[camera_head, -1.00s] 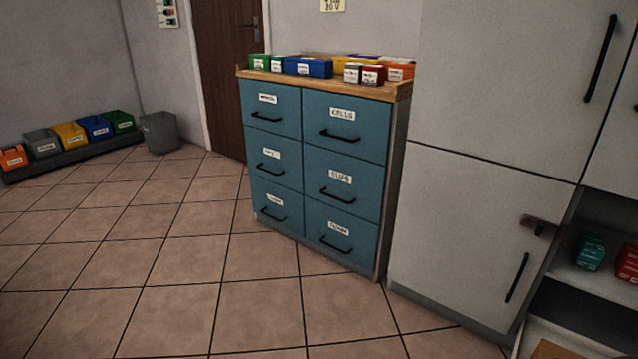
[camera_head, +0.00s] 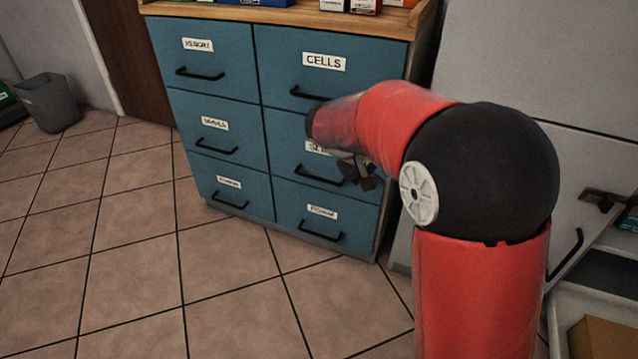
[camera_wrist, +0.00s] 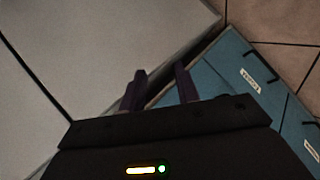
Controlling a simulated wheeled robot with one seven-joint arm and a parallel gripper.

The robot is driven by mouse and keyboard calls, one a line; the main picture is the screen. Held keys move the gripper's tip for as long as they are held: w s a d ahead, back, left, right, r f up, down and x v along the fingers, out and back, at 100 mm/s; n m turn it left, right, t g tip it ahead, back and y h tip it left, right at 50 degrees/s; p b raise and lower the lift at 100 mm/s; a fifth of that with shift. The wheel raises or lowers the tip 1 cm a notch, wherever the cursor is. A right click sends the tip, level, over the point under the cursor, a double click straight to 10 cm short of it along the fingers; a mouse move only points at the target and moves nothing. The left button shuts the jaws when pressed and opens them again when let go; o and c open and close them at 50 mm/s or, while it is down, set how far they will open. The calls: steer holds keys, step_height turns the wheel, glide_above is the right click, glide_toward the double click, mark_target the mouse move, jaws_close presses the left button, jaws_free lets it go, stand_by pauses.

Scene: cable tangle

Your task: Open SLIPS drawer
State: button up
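The SLIPS drawer (camera_head: 288,150) is the middle drawer in the right column of a teal cabinet. It is shut. My arm covers its upper part and most of its label. Part of its black bar handle (camera_head: 312,177) shows below the label. My gripper (camera_head: 364,178) is in front of this drawer's right side, close to the handle's right end; I cannot tell if it touches. In the wrist view, my gripper's two fingers (camera_wrist: 160,85) stand apart with nothing seen between them. Teal drawer fronts (camera_wrist: 225,85) lie to their right, tilted.
The CELLS drawer (camera_head: 350,75) above and another drawer (camera_head: 290,205) below are shut. A tall grey cabinet (camera_head: 580,75) stands to the right, with an open compartment and a box (camera_head: 600,335) low down. A grey bin (camera_head: 48,103) is far left. The tiled floor in front is clear.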

steer(key=w+a+f+n+t+h+b, duration=0.2)
steer(key=w+a+f+n+t+h, duration=0.1)
steer(key=w+a+f, duration=0.7)
steer(key=n+t, duration=0.3)
steer(key=t, duration=0.2)
glide_toward(320, 179)
steer(key=x, duration=1)
steer(key=shift+w+f+b, duration=0.2)
steer(key=shift+f+b, duration=0.05)
steer(key=shift+b, duration=0.05)
steer(key=shift+c, duration=0.4)
jaws_close()
